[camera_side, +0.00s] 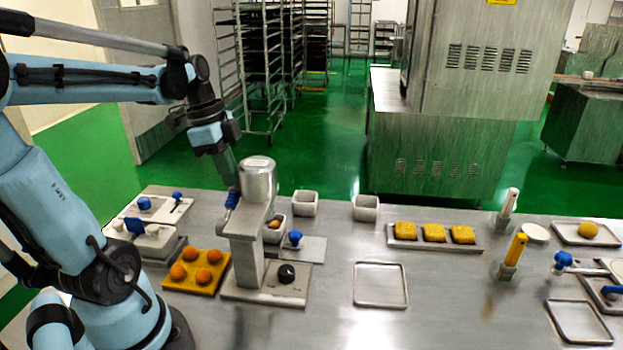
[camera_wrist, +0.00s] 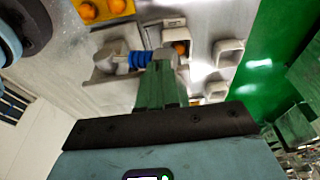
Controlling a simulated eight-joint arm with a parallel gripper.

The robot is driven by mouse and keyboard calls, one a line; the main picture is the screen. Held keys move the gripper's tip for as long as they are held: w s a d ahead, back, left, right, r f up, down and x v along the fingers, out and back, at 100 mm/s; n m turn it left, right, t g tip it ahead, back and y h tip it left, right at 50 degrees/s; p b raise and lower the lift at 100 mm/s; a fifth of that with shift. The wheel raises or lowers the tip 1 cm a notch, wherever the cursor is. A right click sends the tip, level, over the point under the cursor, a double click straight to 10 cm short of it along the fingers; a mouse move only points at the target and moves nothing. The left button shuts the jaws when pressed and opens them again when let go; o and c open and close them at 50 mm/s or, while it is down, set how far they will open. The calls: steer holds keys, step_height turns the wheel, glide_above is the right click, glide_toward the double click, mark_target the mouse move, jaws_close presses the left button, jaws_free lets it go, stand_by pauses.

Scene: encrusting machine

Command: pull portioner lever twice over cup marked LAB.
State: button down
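The portioner is a steel column with a round hopper (camera_side: 258,182) on top, left of the table's middle. Its blue lever handle (camera_side: 232,200) hangs at its left side and shows as a ribbed blue piece (camera_wrist: 140,60) in the wrist view. My gripper (camera_side: 229,186) points down at this handle; its green fingers (camera_wrist: 160,75) end right at the blue grip. Whether they are closed around it I cannot tell. A white cup with something orange in it (camera_side: 280,236) stands partly behind the portioner. Two other pale cups (camera_side: 305,207) (camera_side: 366,211) stand farther right. No LAB marking is readable on any cup.
A yellow tray (camera_side: 207,287) of orange balls lies left of the portioner base. A flat steel tray (camera_side: 381,303) lies to the right, and a tray (camera_side: 400,246) of golden pieces behind it. Brushes and more trays are at the far right. Much of the middle table is clear.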

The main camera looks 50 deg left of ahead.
mark_target(231, 188)
steer(key=shift+f, duration=0.2)
steer(key=shift+w+a+f, duration=0.1)
steer(key=shift+f, duration=1.9)
steer(key=shift+r, duration=0.1)
stand_by(0.5)
steer(key=w+d+v, duration=0.1)
steer(key=v, duration=1)
steer(key=shift+r, duration=0.6)
